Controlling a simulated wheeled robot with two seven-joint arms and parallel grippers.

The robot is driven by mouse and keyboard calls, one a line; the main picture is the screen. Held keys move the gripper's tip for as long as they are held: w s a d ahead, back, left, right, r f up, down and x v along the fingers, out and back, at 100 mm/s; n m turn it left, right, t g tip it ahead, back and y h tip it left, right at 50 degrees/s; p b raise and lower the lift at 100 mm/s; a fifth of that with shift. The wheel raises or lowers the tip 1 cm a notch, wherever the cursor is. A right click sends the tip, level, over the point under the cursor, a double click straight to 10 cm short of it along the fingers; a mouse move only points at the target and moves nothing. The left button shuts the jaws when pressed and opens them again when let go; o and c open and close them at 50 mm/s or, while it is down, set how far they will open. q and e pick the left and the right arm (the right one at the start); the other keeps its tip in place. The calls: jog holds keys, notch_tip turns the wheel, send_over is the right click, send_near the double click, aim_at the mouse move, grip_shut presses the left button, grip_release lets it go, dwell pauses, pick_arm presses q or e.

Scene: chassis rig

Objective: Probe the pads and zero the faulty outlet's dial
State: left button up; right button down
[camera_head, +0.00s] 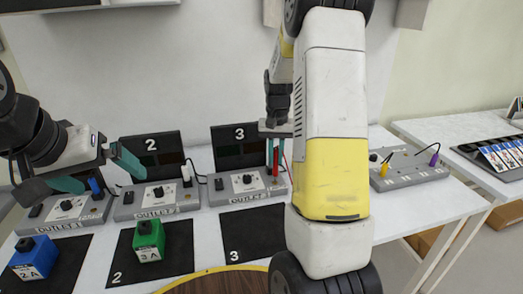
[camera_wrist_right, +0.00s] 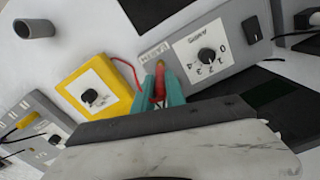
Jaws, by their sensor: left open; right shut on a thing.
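Outlet 1 (camera_head: 45,226), outlet 2 (camera_head: 128,212) and outlet 3 (camera_head: 218,196) are grey boxes with black dials in a row. My right gripper (camera_head: 275,165) is shut on a red probe (camera_wrist_right: 160,80) over the right end of outlet 3. In the right wrist view, the probe's tip is at or just above a brassy pad (camera_wrist_right: 160,63); contact is unclear. The dial (camera_wrist_right: 207,56) has a numbered scale; its setting is too small to read. A red lead runs to a yellow meter (camera_wrist_right: 110,105). My left gripper (camera_head: 110,180) is open and empty above outlets 1 and 2.
A blue block (camera_head: 33,257) and a green block (camera_head: 148,236) stand on black mats in front. Mat 3 (camera_head: 255,235) is bare. Dark screens 2 (camera_head: 150,145) and 3 (camera_head: 238,133) stand behind. A grey plug unit (camera_head: 408,181) sits at right. My right arm hides the middle.

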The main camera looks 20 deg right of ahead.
jog(key=shift+r, duration=3.4)
jog(key=shift+s, duration=0.1)
